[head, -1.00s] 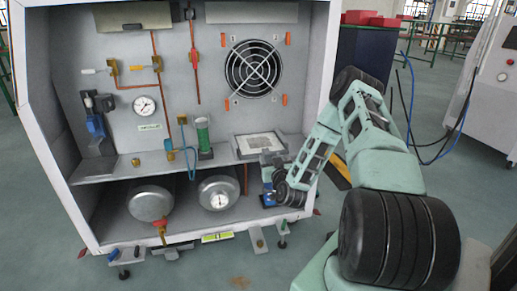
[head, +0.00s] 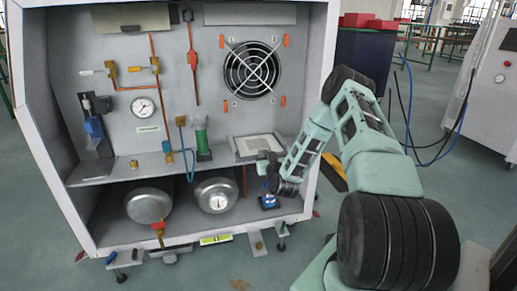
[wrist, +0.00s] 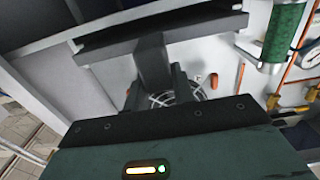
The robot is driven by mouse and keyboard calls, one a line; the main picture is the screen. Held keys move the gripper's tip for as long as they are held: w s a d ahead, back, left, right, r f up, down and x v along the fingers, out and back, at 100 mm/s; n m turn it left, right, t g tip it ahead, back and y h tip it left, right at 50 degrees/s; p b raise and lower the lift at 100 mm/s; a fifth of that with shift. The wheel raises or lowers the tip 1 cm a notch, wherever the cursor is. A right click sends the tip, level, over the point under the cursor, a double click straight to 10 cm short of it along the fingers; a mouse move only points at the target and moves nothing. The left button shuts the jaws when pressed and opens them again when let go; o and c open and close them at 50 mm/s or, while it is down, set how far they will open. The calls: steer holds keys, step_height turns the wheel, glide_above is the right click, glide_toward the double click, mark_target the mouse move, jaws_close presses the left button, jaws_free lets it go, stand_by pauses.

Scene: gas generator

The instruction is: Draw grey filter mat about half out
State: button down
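A flat framed holder (head: 236,153) with a pale top panel lies on the shelf at the right inside the cabinet in the head view. My gripper (head: 266,164) is close to its front right corner. In the wrist view a dark grey slotted holder (wrist: 95,55) spans the top, and a grey strip (wrist: 154,62), which looks like the filter mat, comes from it towards my gripper (wrist: 155,82). The two fingers stand apart, one on each side of the strip. I cannot tell whether they touch it. The mat's inner part is hidden.
A fan grille (head: 252,70) is on the back wall above. A green cylinder (head: 201,140) and blue tube (head: 187,160) stand left of the holder. The cabinet's right side edge (head: 317,110) is close to my arm.

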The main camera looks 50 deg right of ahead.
steer(key=p+v, duration=0.2)
steer(key=v, duration=0.8)
steer(key=shift+s, duration=0.25)
stand_by(0.5)
stand_by(0.3)
steer(key=c, duration=1.1)
jaws_free()
steer(key=shift+a, duration=0.1)
steer(key=shift+p+v, duration=0.95)
steer(key=shift+v, duration=7.7)
steer(key=shift+s, duration=0.1)
